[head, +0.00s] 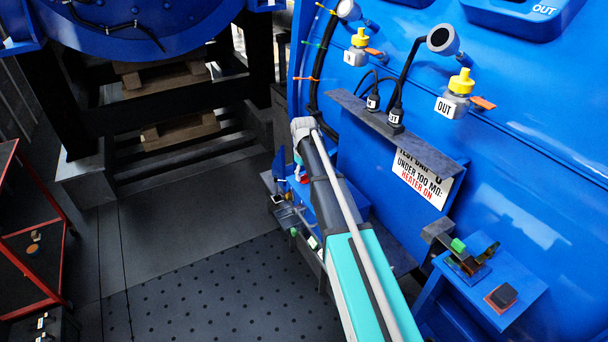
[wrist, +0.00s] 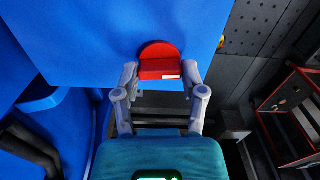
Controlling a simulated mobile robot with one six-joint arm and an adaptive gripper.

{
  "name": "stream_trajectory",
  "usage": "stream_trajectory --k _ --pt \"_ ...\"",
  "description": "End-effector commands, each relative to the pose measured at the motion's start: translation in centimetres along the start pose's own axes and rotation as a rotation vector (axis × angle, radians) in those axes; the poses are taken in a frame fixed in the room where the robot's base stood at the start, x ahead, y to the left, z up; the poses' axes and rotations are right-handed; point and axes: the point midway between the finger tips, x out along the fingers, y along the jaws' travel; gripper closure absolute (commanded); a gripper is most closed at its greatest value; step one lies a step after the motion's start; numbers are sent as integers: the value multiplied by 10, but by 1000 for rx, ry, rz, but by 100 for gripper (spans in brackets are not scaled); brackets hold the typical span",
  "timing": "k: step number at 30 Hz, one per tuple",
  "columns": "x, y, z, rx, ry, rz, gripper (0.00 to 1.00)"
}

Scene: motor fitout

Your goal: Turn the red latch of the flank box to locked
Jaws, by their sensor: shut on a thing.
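The red latch (wrist: 160,62) is a round red disc with a raised red bar on the blue face of the flank box (wrist: 90,35) in the wrist view. A small white mark shows at the bar's right end. My gripper (wrist: 160,74) has its two grey fingers on either side of the bar and is shut on it. The bar lies about level across the wrist view. In the head view my arm covers most of this area, so I cannot make out the latch's position there.
The blue motor housing (head: 520,170) fills the right of the head view, with a grey shelf (head: 400,130) and a sign (head: 420,178). A blue side ledge (head: 520,290) holds small parts. A red-framed rack (head: 38,245) stands left. The dotted floor mat (head: 215,290) is clear.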

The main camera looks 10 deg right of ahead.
Motion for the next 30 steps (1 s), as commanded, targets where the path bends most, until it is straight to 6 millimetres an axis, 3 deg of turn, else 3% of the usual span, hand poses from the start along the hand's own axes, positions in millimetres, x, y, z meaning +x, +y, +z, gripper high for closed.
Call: stream_trajectory --k 9,21,22,27,30 --pt "0 -2 1 106 -1 -3 94" --pt "0 -2 1 114 -1 -4 94" --pt "0 -2 1 114 -1 -4 40" --pt "0 -2 1 113 -1 -3 11" --pt "0 -1 0 113 -1 -2 11"
